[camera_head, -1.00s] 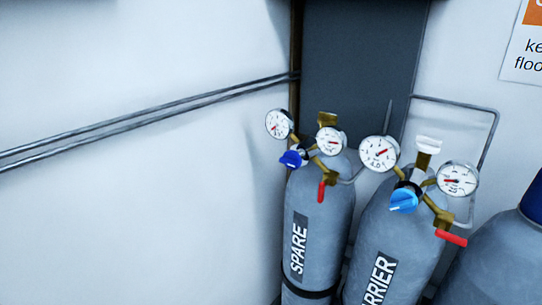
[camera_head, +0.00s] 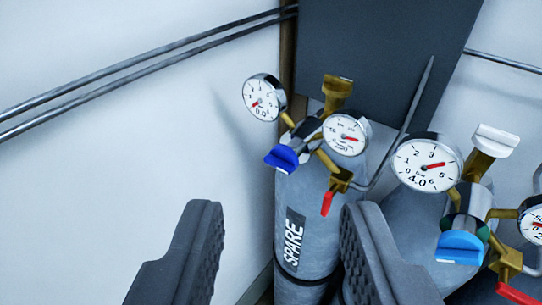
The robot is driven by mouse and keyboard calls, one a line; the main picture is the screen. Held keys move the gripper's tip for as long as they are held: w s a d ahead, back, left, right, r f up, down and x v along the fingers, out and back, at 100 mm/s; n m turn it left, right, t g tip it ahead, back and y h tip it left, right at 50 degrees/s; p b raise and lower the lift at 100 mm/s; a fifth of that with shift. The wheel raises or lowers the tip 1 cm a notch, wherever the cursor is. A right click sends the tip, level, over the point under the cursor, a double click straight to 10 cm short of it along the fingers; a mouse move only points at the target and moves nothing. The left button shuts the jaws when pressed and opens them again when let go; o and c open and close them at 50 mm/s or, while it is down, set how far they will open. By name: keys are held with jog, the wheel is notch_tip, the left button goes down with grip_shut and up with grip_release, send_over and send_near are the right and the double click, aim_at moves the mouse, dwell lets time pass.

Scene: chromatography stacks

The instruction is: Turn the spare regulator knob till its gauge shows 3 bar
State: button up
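The spare cylinder (camera_head: 318,205) is grey with a dark SPARE label and stands in the corner. Its regulator carries a dark blue knob (camera_head: 282,158) at the front left. Its left gauge (camera_head: 262,97) has a red needle low on the dial and seems to read 0.0. Its right gauge (camera_head: 347,135) seems to read 200. My gripper (camera_head: 282,225) is open and empty, its two dark fingers spread wide at the bottom of the picture. The knob appears above and between the fingertips, apart from them. The right finger covers part of the cylinder's lower right side.
The carrier cylinder (camera_head: 412,215) stands close at the right, with a light blue knob (camera_head: 461,247), a gauge (camera_head: 427,164) seeming to read 4.0 and a red lever (camera_head: 515,294). The spare's red lever (camera_head: 327,203) hangs right of its knob. Pipes (camera_head: 150,68) run along the left wall.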

jog(key=o, duration=0.6)
jog(key=shift+w+f, duration=0.15)
jog(key=shift+w, duration=0.05)
jog(key=shift+o, duration=0.2)
jog(key=w+a+f+n+g+h+p, duration=0.1)
jog(key=w+f+n, duration=0.3)
jog(key=f, duration=0.4)
jog(key=shift+w+n+g+h+p, duration=0.4)
jog(key=shift+n+g+h+p, duration=0.1)
jog(key=shift+g+h+p, duration=0.25)
jog(key=n+t+h+p, duration=0.2)
jog(key=n+h+p, duration=0.5)
jog(key=n, duration=1.7)
send_near(275, 165)
jog(key=shift+h, duration=0.55)
jog(key=x, duration=0.9)
jog(key=shift+w+a+f, duration=0.1)
jog(key=shift+w+f, duration=0.15)
